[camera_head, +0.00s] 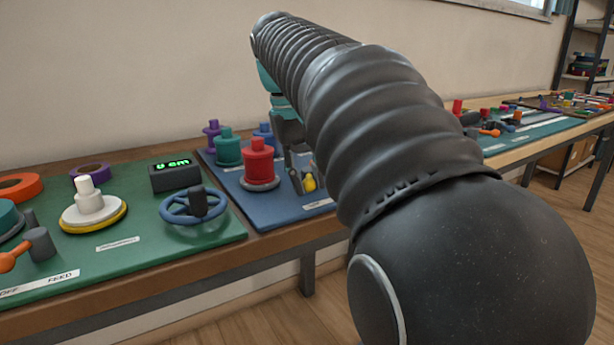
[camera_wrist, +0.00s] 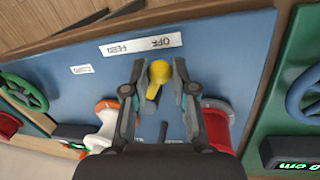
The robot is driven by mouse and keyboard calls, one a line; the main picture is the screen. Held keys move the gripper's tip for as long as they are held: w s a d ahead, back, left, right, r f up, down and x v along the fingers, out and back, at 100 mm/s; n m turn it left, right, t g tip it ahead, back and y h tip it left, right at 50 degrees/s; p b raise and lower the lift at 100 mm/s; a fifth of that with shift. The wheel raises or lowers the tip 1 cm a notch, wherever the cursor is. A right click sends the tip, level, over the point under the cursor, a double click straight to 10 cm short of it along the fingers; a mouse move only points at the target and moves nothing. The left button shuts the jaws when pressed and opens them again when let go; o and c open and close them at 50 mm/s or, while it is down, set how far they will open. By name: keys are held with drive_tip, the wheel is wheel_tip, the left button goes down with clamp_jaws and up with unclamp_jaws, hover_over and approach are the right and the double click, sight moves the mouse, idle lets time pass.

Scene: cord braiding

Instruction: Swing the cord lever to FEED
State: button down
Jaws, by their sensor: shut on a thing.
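The knob also shows in the head view (camera_head: 310,184). My gripper (camera_wrist: 157,70) has a finger on each side of the knob and is shut on it. A white label reading OFF and FEED (camera_wrist: 140,44) appears upside down in the wrist view. The knob lies beside the OFF end, which is to the right there. FEED is at the label's left end. My arm hides much of the blue board in the head view.
A red spool (camera_head: 258,163) and a teal spool (camera_head: 228,149) stand close to my gripper. A green board (camera_head: 150,262) at left holds a blue handwheel (camera_head: 194,205), a display (camera_head: 175,175) and an orange-handled lever (camera_head: 10,261). Another table extends at right.

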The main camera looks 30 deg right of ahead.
drive_tip(key=n+p, duration=0.1)
drive_tip(key=d+n, duration=0.1)
drive_tip(key=shift+s+d+r+n+t+p, duration=0.1)
drive_tip(key=shift+s+n+t+p, duration=0.2)
drive_tip(key=shift+n+p, duration=0.1)
drive_tip(key=d+n+p, duration=0.1)
drive_tip(key=n+p, duration=0.1)
drive_tip(key=n, duration=0.1)
drive_tip(key=shift+s+d+t, duration=0.15)
drive_tip(key=shift+d+t, duration=0.15)
drive_tip(key=shift+d, duration=0.1)
drive_tip(key=d+n+p, duration=0.1)
drive_tip(key=n, duration=0.3)
drive_tip(key=shift+d+t+y+p, duration=0.3)
drive_tip(key=shift+d+p, duration=0.05)
drive_tip(key=shift+w+d+n+p, duration=0.25)
drive_tip(key=shift+d+n, duration=0.1)
drive_tip(key=shift+n, duration=0.4)
drive_tip(key=shift+w+d+n+p, duration=0.2)
drive_tip(key=shift+d+n, duration=0.1)
drive_tip(key=shift+n, duration=0.45)
drive_tip(key=c, duration=1)
unclamp_jaws()
drive_tip(key=shift+o, duration=0.2)
